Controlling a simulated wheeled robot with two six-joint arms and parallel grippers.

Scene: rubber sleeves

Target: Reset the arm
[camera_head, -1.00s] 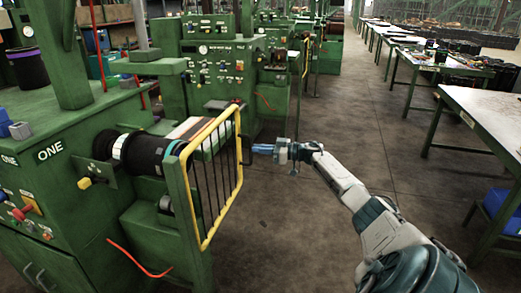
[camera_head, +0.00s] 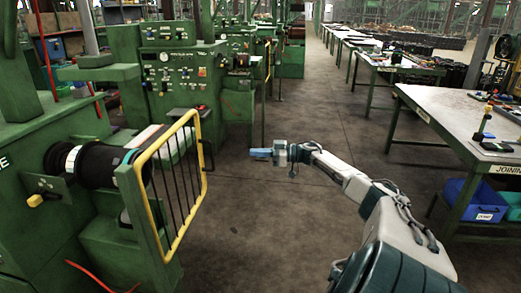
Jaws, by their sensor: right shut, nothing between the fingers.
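My right arm reaches in from the lower right, and its right gripper (camera_head: 261,153) is in the middle of the view with its bluish fingers together and empty. The gripper is above the open floor, to the right of the yellow-framed guard (camera_head: 152,211) and apart from it. My left gripper is not in view. A black roller (camera_head: 98,165) with a white ring sits on the green machine (camera_head: 28,235) at the left, behind the guard.
A work table (camera_head: 440,103) with tools on it stands at the right, with a blue bin (camera_head: 468,203) below it. More green machines (camera_head: 180,80) line the left side. The concrete aisle floor (camera_head: 320,100) between machines and tables is clear.

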